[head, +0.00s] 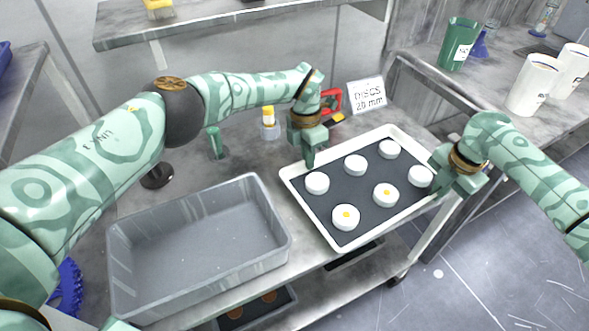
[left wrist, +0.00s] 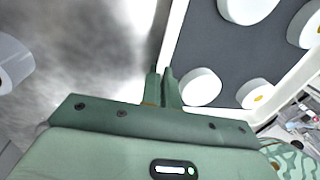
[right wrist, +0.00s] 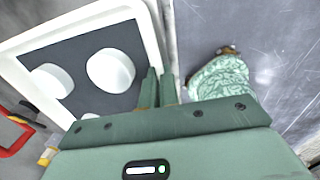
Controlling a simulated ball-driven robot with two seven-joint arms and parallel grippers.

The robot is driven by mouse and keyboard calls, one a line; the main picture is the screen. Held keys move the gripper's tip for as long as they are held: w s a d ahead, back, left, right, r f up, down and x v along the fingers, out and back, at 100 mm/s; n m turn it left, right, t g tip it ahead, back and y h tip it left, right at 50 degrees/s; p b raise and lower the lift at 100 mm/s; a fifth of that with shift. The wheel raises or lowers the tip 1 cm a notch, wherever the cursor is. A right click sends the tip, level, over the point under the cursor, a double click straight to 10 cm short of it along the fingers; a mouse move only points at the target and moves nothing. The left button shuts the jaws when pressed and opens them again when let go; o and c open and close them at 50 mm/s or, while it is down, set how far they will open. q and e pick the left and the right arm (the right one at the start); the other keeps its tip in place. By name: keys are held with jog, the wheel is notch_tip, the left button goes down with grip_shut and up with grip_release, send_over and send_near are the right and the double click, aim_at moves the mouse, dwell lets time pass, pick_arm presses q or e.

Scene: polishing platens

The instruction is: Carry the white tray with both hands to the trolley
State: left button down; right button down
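The white tray (head: 318,222) has a dark lining (head: 345,201) and carries several white discs, some with yellow dots. It lies on or just above the grey top (head: 302,245) of a wheeled trolley; I cannot tell if it touches. My left gripper (head: 310,162) is at the tray's left rim; in the left wrist view its fingers (left wrist: 163,75) are close together around the rim. My right gripper (head: 436,168) is at the right rim; in the right wrist view its fingers (right wrist: 159,77) straddle the rim (right wrist: 153,38).
A grey bin (head: 195,245) stands left of the tray. Behind are a green cup (head: 216,143), a small bottle (head: 268,123), a red-handled object (head: 331,101) and a sign (head: 367,96). A bench (head: 485,85) with cups is at right. Open floor (head: 480,255) lies front right.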

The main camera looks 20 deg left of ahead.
pick_arm(q)
jog(key=shift+f, duration=0.6)
pick_arm(e)
jog(key=shift+f, duration=0.65)
pick_arm(q)
jog(key=c, duration=1.7)
grip_release()
pick_arm(e)
jog(key=c, duration=1.7)
grip_release()
jog(key=shift+r, duration=0.15)
pick_arm(q)
jog(key=r, duration=0.4)
jog(key=w+a+r, duration=0.1)
jog(key=r, duration=0.6)
jog(key=shift+w+a+r, duration=0.15)
jog(key=shift+r, duration=0.2)
pick_arm(e)
jog(key=r, duration=0.7)
jog(key=s+d+r, duration=0.1)
jog(key=r, duration=0.3)
jog(key=shift+r, duration=0.3)
